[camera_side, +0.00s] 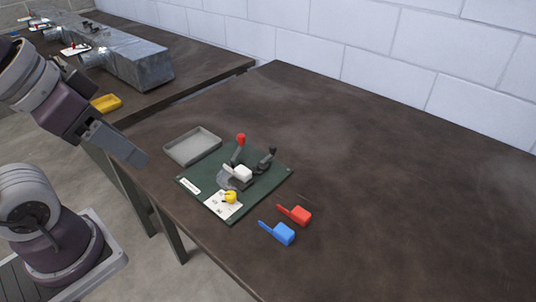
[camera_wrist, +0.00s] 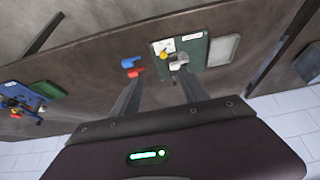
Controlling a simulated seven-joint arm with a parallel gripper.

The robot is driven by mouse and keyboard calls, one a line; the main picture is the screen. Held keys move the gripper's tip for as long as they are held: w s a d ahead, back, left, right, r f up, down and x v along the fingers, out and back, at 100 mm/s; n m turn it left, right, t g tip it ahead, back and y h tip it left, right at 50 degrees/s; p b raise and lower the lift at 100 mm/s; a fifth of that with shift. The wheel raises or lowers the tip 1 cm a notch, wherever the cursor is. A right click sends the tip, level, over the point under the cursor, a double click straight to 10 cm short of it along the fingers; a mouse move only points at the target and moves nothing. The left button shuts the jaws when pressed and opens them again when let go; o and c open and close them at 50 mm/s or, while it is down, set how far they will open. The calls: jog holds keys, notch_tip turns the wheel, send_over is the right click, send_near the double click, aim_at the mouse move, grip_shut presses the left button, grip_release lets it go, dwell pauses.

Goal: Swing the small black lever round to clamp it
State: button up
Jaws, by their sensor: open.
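A clamp fixture stands on a dark green board (camera_side: 262,190) on the brown table. It has an upright lever with a red knob (camera_side: 241,139) and a small black lever (camera_side: 270,155) to the right of it, tilted up with a dark knob. A white block (camera_side: 243,173) sits in the fixture. My gripper (camera_side: 138,158) is at the left in the side view, raised and well apart from the fixture. In the wrist view my gripper (camera_wrist: 158,88) shows two spread fingers with nothing between them. The fixture (camera_wrist: 180,62) is small and far off there, and its black lever cannot be made out.
A grey tray (camera_side: 193,147) lies behind the board. A yellow piece (camera_side: 230,197) sits on a white card on the board. A red tool (camera_side: 298,215) and a blue tool (camera_side: 280,233) lie in front. A second table holds a metal duct (camera_side: 135,60) and a yellow tray (camera_side: 106,103).

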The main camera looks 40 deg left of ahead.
jog(key=shift+c, duration=0.2)
jog(key=shift+w+r, duration=0.15)
jog(key=shift+w, duration=0.05)
jog(key=shift+c, duration=1)
jog(key=n+g, duration=0.5)
jog(key=n, duration=0.7)
send_over(273, 146)
jog(key=s, duration=0.2)
notch_tip(273, 146, down, 14)
jog(key=shift+n, duration=0.3)
jog(key=f, duration=0.3)
jog(key=w+f, duration=0.1)
jog(key=f, duration=0.3)
jog(key=w+f, duration=0.1)
jog(key=f, duration=0.2)
jog(key=shift+a+f, duration=0.1)
jog(key=shift+f, duration=0.2)
grip_shut()
